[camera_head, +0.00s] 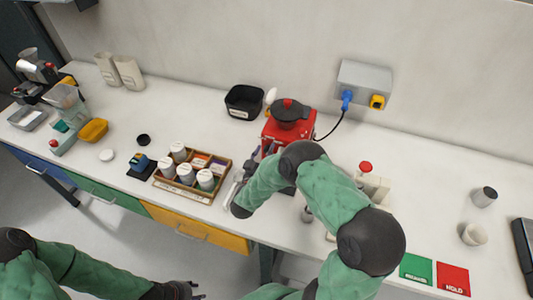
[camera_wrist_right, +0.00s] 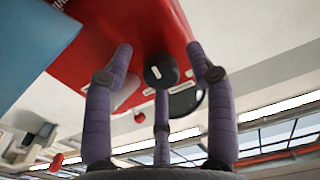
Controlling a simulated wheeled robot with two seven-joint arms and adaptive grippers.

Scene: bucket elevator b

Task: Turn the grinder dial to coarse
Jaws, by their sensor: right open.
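The red grinder (camera_head: 273,131) with a dark lidded top stands near the wall in the head view, partly hidden by my right arm. In the right wrist view its red body (camera_wrist_right: 150,25) fills the upper part. A black dial (camera_wrist_right: 160,71) with a pale mark sticks out of that body. My right gripper (camera_wrist_right: 161,65) is open, its three purple fingers spread around the dial with gaps visible on both sides. I cannot tell whether the third finger touches it. My left gripper (camera_head: 190,291) is low at the bottom edge, away from the counter, its opening unclear.
A wooden tray of white jars (camera_head: 192,174) stands left of my right arm. A black bin (camera_head: 244,101) is behind it. A wall box (camera_head: 364,84) has a blue plug and cable. Green (camera_head: 416,268) and red (camera_head: 453,278) mats lie front right.

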